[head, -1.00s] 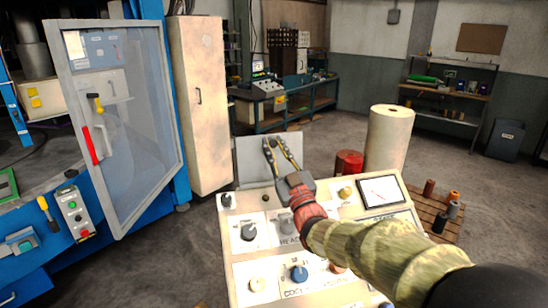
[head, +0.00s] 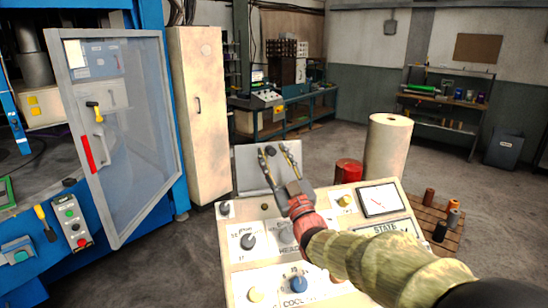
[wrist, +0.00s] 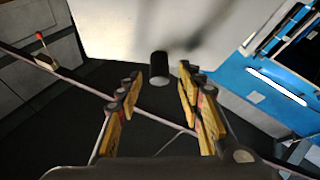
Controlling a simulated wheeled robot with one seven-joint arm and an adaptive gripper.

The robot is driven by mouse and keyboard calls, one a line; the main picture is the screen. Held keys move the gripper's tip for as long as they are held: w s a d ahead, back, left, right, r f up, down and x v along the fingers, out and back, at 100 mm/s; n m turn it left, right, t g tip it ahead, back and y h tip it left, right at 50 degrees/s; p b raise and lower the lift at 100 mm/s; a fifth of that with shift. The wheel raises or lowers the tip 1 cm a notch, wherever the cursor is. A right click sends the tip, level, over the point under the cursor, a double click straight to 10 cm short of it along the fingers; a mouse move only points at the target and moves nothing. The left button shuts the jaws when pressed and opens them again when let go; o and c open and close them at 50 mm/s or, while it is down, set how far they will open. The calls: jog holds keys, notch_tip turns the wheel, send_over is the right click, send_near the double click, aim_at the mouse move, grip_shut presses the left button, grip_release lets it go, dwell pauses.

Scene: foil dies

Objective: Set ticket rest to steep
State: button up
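The ticket rest appears to be the plain pale grey plate (head: 246,172) standing at the back edge of the control console; its exact tilt is hard to tell. It also shows as a large pale surface in the wrist view (wrist: 120,30). A short black cylindrical knob (wrist: 159,68) sits at the plate's edge in the wrist view, and shows as a small dark spot in the head view (head: 272,150). My gripper (head: 275,149) is open in front of the plate. In the wrist view its fingers (wrist: 160,76) stand either side of the knob's line, apparently not touching it.
A blue machine with an open clear door (head: 130,150) stands at left. A beige cabinet (head: 200,120) is behind. A red can (head: 348,172) and a pale roll (head: 386,148) stand at right.

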jog(key=v, duration=1.2)
jog(key=shift+f, duration=0.1)
jog(key=s+d+f+m+g+h, duration=0.5)
jog(key=s+d+f+g+h, duration=0.1)
jog(key=d+g+h, duration=0.15)
jog(key=s+d+f+m+g, duration=0.1)
jog(key=s+f+g, duration=0.3)
jog(key=s, duration=0.8)
jog(key=s+d+f+m+g, duration=0.1)
jog(key=s+f+g, duration=0.3)
jog(key=s, duration=0.9)
jog(key=shift+d+f, duration=0.45)
jog(key=shift+f, duration=0.45)
